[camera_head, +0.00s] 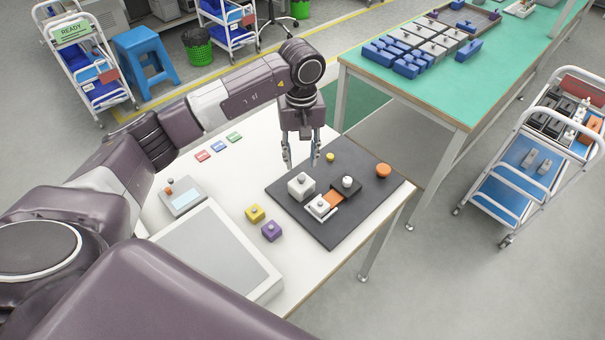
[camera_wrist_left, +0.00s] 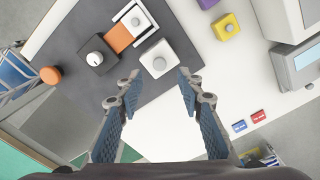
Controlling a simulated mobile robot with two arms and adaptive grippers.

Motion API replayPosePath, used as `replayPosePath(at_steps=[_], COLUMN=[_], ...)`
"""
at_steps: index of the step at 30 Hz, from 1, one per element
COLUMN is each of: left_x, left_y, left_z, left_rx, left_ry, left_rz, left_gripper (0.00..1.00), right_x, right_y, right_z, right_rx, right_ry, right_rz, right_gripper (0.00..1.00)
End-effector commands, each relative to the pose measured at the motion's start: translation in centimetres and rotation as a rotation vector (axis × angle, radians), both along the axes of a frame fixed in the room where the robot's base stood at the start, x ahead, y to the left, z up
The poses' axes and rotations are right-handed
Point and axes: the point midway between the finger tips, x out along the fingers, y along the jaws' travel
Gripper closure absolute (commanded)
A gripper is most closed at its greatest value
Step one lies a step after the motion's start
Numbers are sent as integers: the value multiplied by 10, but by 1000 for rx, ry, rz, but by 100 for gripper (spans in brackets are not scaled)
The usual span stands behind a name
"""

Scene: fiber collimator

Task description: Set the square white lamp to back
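Two square white blocks with small grey round tops are on the dark mat (camera_head: 343,225). One white block (camera_head: 301,186) stands alone on the mat; it also shows in the left wrist view (camera_wrist_left: 158,58), just beyond the fingertips. The other white block (camera_head: 318,207) sits by a white bracket at the end of an orange strip (camera_head: 333,198); it also shows in the left wrist view (camera_wrist_left: 135,18). I cannot tell which is the lamp. My left gripper (camera_head: 301,164) is open and empty, pointing down above the mat's far-left edge. My right gripper is not in view.
A black block with a white knob (camera_head: 347,182) stands at the strip's other end. An orange disc (camera_head: 383,170) and a small yellow knob (camera_head: 330,157) are on the mat. Yellow (camera_head: 255,213) and purple (camera_head: 270,231) blocks stand left of it. The mat's front part is clear.

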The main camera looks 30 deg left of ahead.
Motion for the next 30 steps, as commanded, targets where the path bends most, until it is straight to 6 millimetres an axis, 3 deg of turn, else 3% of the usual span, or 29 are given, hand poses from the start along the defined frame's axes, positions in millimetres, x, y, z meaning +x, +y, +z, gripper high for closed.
replayPosePath(at_steps=[6, 12, 22, 30], left_x=[-2, -1, -1, -1], left_y=[-1, -1, -1, -1], left_z=[-36, -58, -63, -62], left_rx=[-2, -3, -3, -3], left_ry=[6, 3, 1, 1], left_rz=[1, 2, 1, 1], left_gripper=[66, 66, 66, 95], right_x=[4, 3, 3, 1], right_y=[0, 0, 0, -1], right_z=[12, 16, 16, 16], right_rx=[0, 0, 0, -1], right_ry=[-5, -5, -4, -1], right_rz=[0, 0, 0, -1], right_gripper=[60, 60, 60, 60])
